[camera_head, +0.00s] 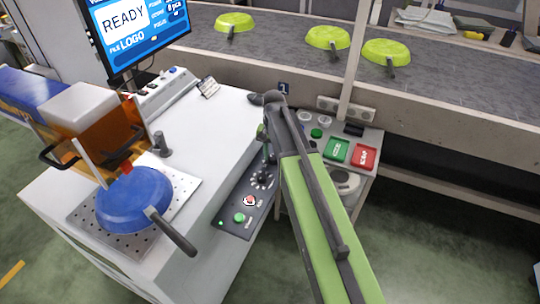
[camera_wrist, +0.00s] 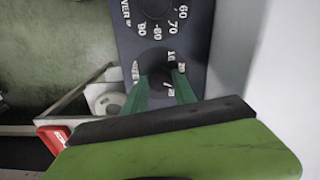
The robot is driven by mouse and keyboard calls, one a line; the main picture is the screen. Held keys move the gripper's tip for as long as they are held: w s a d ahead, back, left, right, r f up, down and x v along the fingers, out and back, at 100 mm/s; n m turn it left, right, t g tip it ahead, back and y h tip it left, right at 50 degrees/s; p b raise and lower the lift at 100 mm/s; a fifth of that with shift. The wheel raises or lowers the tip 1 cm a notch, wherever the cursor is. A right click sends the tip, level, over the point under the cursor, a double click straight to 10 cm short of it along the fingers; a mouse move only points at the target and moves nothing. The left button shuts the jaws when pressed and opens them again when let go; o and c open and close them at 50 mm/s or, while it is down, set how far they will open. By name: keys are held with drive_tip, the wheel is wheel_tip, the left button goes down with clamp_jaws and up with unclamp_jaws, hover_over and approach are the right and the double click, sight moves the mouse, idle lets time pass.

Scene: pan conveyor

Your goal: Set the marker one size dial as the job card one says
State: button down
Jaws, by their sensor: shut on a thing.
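The marker control panel (camera_head: 236,221) runs along the right side of the white bench. My gripper (camera_wrist: 160,83) points down at it, its green fingers shut around the dark knob of a dial (camera_wrist: 157,60). Parts of the printed numbers show beside the fingers, but the knob's pointer and setting are hidden. In the head view my gripper (camera_head: 266,152) stands over the panel's far end and covers that dial. A second dial, the power dial (camera_head: 262,179), lies nearer the front, clear of the fingers. A small card (camera_head: 208,87) stands at the bench's back; its text is unreadable.
A blue pan (camera_head: 135,200) lies on a perforated plate (camera_head: 92,213) under the marker. The screen (camera_head: 135,32) reads READY. A red and a green button (camera_head: 239,217) sit at the panel's front. A second button box (camera_head: 337,150) stands right. Green pans (camera_head: 327,37) lie on the conveyor.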

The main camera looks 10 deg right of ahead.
sight(273, 157)
drive_tip(key=c, duration=1.1)
unclamp_jaws()
drive_tip(key=shift+w+d+f, duration=0.1)
drive_tip(key=shift+w, duration=0.15)
drive_tip(key=shift+o, duration=0.5)
drive_tip(key=shift+s, duration=0.1)
wheel_tip(273, 157, up, 18)
drive_tip(key=p, duration=1.7)
drive_tip(key=shift+f, duration=0.25)
